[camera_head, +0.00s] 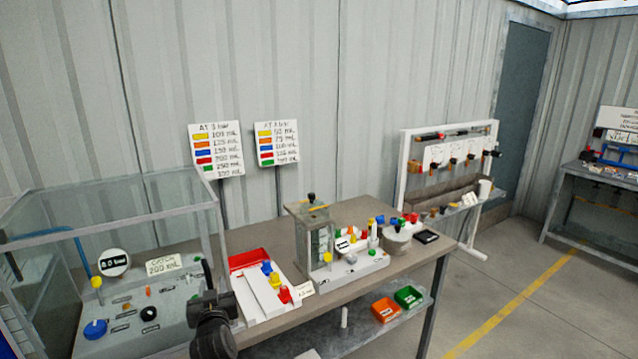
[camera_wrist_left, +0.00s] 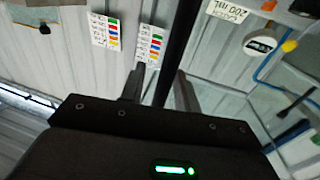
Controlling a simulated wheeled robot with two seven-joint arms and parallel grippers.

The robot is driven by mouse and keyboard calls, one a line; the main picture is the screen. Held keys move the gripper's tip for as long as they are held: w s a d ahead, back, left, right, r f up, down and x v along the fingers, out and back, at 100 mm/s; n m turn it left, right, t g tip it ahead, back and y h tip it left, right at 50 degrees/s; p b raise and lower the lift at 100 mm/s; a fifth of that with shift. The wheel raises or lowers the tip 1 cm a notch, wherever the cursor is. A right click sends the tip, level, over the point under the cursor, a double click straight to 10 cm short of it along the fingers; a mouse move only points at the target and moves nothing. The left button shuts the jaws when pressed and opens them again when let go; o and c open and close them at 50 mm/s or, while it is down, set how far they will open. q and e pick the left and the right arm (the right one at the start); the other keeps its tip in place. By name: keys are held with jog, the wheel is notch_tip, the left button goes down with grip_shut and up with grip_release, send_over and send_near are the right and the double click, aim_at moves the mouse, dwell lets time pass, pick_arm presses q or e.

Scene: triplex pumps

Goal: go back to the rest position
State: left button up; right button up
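My left gripper (camera_head: 212,312) is dark and shows at the lower left of the head view, in front of the right end of the glass-walled enclosure (camera_head: 110,232). My right gripper is in neither view.
The bench (camera_head: 350,213) carries a red and white tray (camera_head: 252,262) close to my left gripper and a white pump unit (camera_head: 355,268). Orange (camera_head: 385,310) and green (camera_head: 408,297) bins sit on its lower shelf. The floor (camera_head: 500,285) at right is clear.

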pick_arm(q)
jog(key=s+d+f+m+g+h, duration=0.2)
jog(key=s+f+m+g+h, duration=0.3)
jog(key=s+f, duration=1.25)
jog(key=s+f+m+g+h, duration=0.15)
jog(key=s+g, duration=0.65)
jog(key=s, duration=2)
notch_tip(320, 180, down, 28)
jog(key=s+d+g+b, duration=0.1)
jog(key=g+b, duration=0.1)
jog(key=b, duration=0.1)
jog(key=s+a+f+g+b, duration=0.1)
jog(key=s+a+f, duration=0.2)
jog(key=s+f, duration=1.4)
notch_tip(320, 180, down, 2)
jog(key=shift+f+b, duration=0.1)
jog(key=shift+b, duration=0.25)
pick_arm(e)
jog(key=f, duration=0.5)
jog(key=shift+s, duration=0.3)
